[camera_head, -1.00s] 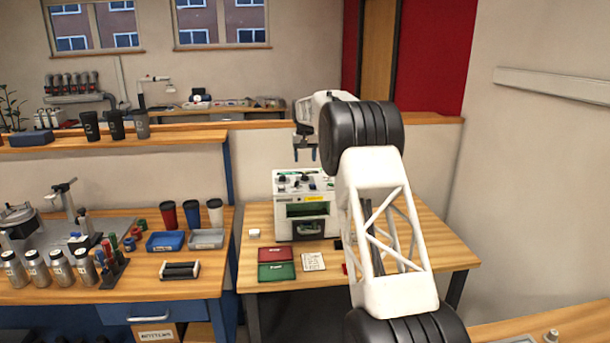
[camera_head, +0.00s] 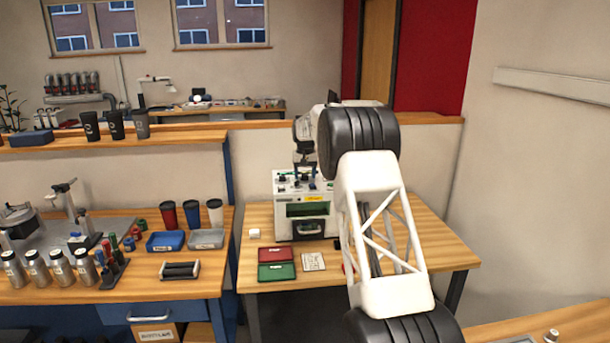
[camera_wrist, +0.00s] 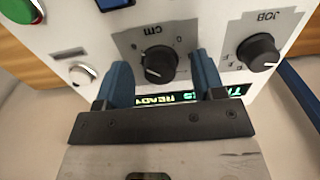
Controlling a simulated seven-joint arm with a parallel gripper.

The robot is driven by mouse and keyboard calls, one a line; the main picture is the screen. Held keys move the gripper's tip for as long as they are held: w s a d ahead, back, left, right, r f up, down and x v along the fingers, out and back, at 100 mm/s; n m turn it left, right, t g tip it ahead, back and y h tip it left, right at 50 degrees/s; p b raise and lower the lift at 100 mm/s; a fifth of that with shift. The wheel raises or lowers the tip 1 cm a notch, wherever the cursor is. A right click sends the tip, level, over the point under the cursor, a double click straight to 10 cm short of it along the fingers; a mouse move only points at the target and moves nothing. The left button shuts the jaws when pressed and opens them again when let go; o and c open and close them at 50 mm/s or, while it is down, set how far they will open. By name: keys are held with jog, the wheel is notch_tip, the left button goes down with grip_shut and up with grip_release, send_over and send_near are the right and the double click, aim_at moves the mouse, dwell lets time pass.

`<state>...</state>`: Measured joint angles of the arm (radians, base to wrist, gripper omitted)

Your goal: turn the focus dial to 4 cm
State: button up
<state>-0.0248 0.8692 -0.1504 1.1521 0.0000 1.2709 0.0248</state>
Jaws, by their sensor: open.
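The laser marker (camera_head: 283,209) is a white box with controls on top, standing at the back of the right-hand table. The focus dial (camera_wrist: 160,66) is a black knob on a grey plate marked "cm", seen upside down in the wrist view. A pale pointer line shows on its lower left side; its scale numbers are too small to read. My gripper (camera_wrist: 162,72) is open, pointing down, with one blue finger on each side of the dial and visible gaps between. In the head view my gripper (camera_head: 305,184) is low over the machine's top.
A second black knob marked "JOB" (camera_wrist: 257,52) is right of the right finger. A silver button (camera_wrist: 82,75) and a green button (camera_wrist: 20,9) are to the left. A lit display (camera_wrist: 168,98) is partly hidden by my gripper. Trays (camera_head: 276,271) lie in front of the machine.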

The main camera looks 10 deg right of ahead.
jog(key=c, duration=0.9)
jog(key=shift+n, duration=0.5)
jog(key=n, duration=0.3)
jog(key=shift+n, duration=0.3)
jog(key=n, duration=0.4)
jog(key=shift+n, duration=0.3)
jog(key=n, duration=0.4)
jog(key=shift+r, duration=0.1)
jog(key=n, duration=0.4)
jog(key=shift+n, duration=0.3)
